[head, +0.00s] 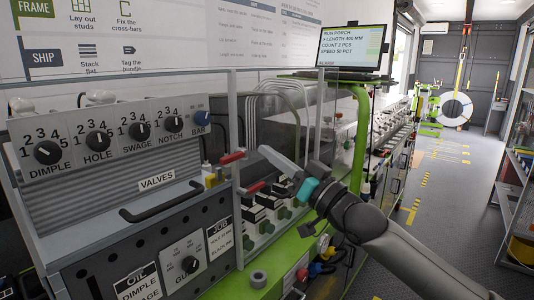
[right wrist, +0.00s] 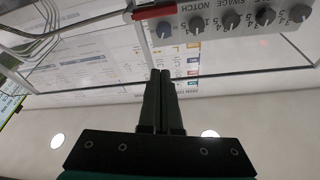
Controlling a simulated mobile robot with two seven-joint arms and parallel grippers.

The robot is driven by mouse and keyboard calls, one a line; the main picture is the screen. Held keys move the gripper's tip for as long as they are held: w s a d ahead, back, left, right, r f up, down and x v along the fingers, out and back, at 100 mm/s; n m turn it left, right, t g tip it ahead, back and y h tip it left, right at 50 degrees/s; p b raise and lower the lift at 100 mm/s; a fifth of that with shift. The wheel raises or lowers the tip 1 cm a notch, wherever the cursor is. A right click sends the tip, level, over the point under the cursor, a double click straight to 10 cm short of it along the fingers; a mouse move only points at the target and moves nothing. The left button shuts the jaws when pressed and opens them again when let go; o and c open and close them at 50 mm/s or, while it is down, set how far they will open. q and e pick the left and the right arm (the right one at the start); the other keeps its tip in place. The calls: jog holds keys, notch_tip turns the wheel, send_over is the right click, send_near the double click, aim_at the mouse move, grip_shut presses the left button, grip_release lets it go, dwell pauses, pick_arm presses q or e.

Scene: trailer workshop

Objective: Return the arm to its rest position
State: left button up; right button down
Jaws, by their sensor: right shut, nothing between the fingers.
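My right arm (head: 375,230) reaches in from the lower right of the head view, in front of the machine's green-framed section. My right gripper (head: 266,152) is just past a teal band on the wrist and points up and left toward the machine. In the right wrist view its two dark fingers (right wrist: 161,74) lie together with nothing between them. From these views I cannot tell how far the fingertips are from the machine. My left gripper is not in view.
A dial panel (head: 110,130) and a red handle (head: 232,158) are left of the gripper. A clear guard (head: 290,85) stands behind it. A monitor (head: 352,47) is above and right. The aisle floor (head: 455,190) is open at right, beside a shelf (head: 515,190).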

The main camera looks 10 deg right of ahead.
jog(key=w+d+f+m+g+h+b, duration=0.1)
jog(key=w+d+f+m+h, duration=0.15)
jog(key=f, duration=1.05)
jog(key=w+d+f+m+g+h+b, duration=0.15)
jog(key=d+f+h, duration=0.25)
jog(key=f, duration=0.8)
jog(key=s+d+f+g+h+b, duration=0.15)
jog(key=s+f, duration=0.25)
jog(key=f, duration=0.8)
jog(key=s+d+f+g+h+b, duration=0.15)
jog(key=s+f, duration=0.25)
jog(key=f, duration=0.9)
jog(key=s+f+n+g+h+b, duration=0.15)
jog(key=s+f+g, duration=0.25)
jog(key=s+f, duration=0.95)
jog(key=s+a+f+g+b, duration=0.1)
jog(key=s+f+g, duration=0.1)
jog(key=s+f, duration=0.4)
jog(key=s+a+f+n+g, duration=0.1)
jog(key=s+f, duration=0.6)
jog(key=s, duration=0.9)
jog(key=s+a+f+g+b, duration=0.1)
jog(key=s+a+f+g, duration=0.2)
jog(key=s, duration=0.9)
notch_tip(320, 180, down, 4)
jog(key=shift+a+r+n+g+h+b, duration=0.15)
jog(key=shift+n+g+h+b, duration=0.2)
jog(key=shift+g, duration=0.6)
jog(key=shift+s, duration=0.1)
